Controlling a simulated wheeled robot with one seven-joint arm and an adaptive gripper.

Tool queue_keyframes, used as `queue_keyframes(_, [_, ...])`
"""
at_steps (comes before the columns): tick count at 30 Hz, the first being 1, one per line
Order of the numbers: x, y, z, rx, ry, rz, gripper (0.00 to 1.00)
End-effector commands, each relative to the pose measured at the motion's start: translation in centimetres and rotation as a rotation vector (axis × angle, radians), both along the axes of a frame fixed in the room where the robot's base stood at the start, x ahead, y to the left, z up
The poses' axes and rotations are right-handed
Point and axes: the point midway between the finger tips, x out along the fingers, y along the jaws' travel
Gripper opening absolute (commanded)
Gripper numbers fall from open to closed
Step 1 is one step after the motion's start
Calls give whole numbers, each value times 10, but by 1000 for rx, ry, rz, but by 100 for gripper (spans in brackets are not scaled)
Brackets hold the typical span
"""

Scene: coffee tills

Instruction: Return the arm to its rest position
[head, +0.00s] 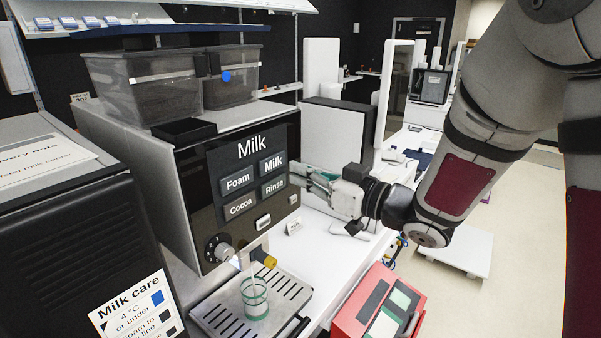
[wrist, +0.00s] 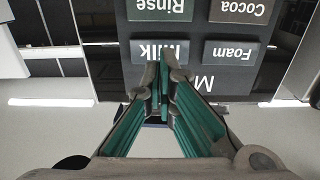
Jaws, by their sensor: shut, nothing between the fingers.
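My gripper (head: 309,177) is at the front of the milk machine (head: 164,195), close to the right edge of its button panel. Its green-lined fingers also show in the wrist view (wrist: 163,88), shut together with nothing between them. In the wrist view the panel appears upside down behind the fingertips, with the Milk button (wrist: 160,51) nearest them. Whether the fingertips touch the panel I cannot tell. My arm reaches in from the upper right in the head view.
A clear glass (head: 254,298) stands on the drip tray (head: 218,318) below the spout. A red card terminal (head: 362,300) is at the front right. Two clear bins (head: 152,90) sit on top of the machine. A black machine (head: 75,235) is at left. Open floor lies at right.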

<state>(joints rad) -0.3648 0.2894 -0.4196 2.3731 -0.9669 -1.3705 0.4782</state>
Motion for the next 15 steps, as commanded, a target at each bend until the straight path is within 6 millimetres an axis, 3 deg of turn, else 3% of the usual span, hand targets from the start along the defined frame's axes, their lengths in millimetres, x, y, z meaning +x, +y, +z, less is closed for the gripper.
queue_keyframes(11, [0,0,0,-1,-1,-2,0])
queue_keyframes(15, [6,-10,6,-26,-5,-57,0])
